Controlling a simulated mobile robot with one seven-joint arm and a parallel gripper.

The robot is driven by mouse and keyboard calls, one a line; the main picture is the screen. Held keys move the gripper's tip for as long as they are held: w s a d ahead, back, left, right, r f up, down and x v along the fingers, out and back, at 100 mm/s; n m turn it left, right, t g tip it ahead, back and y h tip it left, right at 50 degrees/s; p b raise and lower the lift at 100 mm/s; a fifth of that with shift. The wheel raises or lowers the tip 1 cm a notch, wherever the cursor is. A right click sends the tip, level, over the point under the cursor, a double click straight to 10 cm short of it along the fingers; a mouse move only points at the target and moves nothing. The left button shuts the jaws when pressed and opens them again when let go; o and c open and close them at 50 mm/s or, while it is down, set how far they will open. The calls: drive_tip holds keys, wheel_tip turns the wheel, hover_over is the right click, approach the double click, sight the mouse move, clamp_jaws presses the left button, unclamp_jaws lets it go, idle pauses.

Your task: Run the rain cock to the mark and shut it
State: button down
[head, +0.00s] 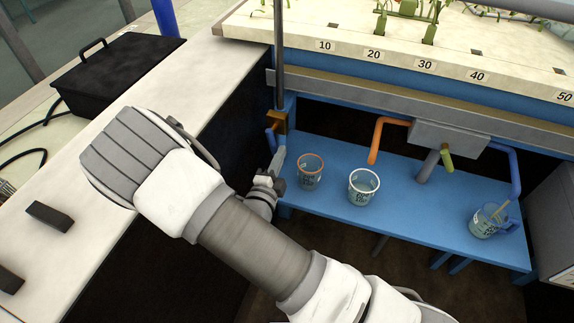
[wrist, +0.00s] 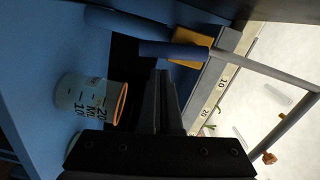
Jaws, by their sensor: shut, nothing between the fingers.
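A brass-coloured block (head: 276,121) with a blue piece (head: 270,139) sits at the foot of an upright grey pipe (head: 279,50), left of the blue shelf. I take this for the rain cock. In the wrist view the block (wrist: 193,47) and blue cylinder (wrist: 168,51) lie just beyond my fingertips. My gripper (wrist: 161,78) is shut and empty, apart from the cock as far as I can tell. In the head view it is small and partly behind my arm. An orange-rimmed beaker (head: 310,173) with printed marks stands close to its right; it also shows in the wrist view (wrist: 92,101).
A white-rimmed beaker (head: 363,189) and a jug (head: 485,223) with a blue handle stand on the blue shelf (head: 420,225). Orange (head: 376,140), olive (head: 446,160) and blue (head: 515,175) pipes hang above. A numbered ledge (head: 400,68) runs overhead. A black box (head: 118,72) sits on the left worktop.

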drive_tip(key=shift+w+a, duration=0.15)
drive_tip(key=shift+a, duration=0.15)
drive_tip(key=shift+w+a+f+m+p, duration=0.1)
drive_tip(key=shift+w+a+m+p, duration=0.2)
drive_tip(key=shift+a+m+p, duration=0.5)
drive_tip(key=shift+f, duration=0.2)
